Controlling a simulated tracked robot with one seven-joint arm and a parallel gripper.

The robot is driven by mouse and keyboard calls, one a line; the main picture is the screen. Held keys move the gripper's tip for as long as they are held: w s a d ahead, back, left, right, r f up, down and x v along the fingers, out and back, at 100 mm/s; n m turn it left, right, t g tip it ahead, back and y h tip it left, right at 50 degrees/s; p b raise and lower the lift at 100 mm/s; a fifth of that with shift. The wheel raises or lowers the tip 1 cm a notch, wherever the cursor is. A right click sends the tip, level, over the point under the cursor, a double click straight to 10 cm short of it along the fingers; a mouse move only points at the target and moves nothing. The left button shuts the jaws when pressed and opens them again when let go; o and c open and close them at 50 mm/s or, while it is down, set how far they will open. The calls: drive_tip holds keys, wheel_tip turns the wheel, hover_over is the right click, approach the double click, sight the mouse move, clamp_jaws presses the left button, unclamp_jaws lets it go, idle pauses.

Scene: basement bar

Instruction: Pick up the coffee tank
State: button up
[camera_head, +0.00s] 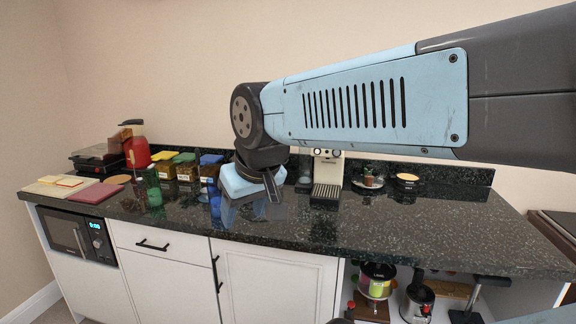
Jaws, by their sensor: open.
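No thing in view can be surely told as the coffee tank. Jars with dark contents stand at the back of the counter: one with a yellow lid (163,166), one with a green lid (185,168) and one with a blue lid (209,168). My gripper (273,192) hangs over the counter between the jars and the machine, pointing down. It is open and holds nothing that I can see.
The dark speckled counter (420,220) is clear at right. A red-bodied appliance (137,151), cutting boards (95,193) and green and blue glassware (154,194) stand at left. A small plate (368,182) and a yellow-topped bowl (407,180) sit right of the machine.

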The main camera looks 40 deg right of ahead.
drive_tip(key=shift+o, duration=1.1)
drive_tip(key=w+d+r+n+g+h, duration=0.1)
drive_tip(key=w+d+n+g+h, duration=0.1)
drive_tip(key=w+d, duration=0.6)
drive_tip(key=w+h, duration=0.1)
drive_tip(key=w, duration=0.1)
drive_tip(key=shift+w+d+n+h, duration=0.3)
drive_tip(key=shift+w+d+n, duration=0.1)
drive_tip(key=w+d+f+n+g+h, duration=0.1)
drive_tip(key=w+d+f+n+h, duration=0.35)
drive_tip(key=w+d, duration=0.65)
drive_tip(key=w+d+f+n+g+h, duration=0.1)
drive_tip(key=w+d+f+n+h, duration=0.35)
drive_tip(key=w+d, duration=0.65)
drive_tip(key=w+d+f+n+g+h, duration=0.15)
drive_tip(key=w+d+n+h, duration=0.4)
drive_tip(key=w+d, duration=0.6)
drive_tip(key=n, duration=0.1)
hover_over(305, 164)
drive_tip(key=w, duration=0.2)
drive_tip(key=shift+w+a+f+t, duration=0.1)
drive_tip(key=shift+f+t, duration=0.1)
drive_tip(key=shift+t, duration=0.25)
drive_tip(key=shift+a, duration=0.1)
drive_tip(key=c, duration=1.2)
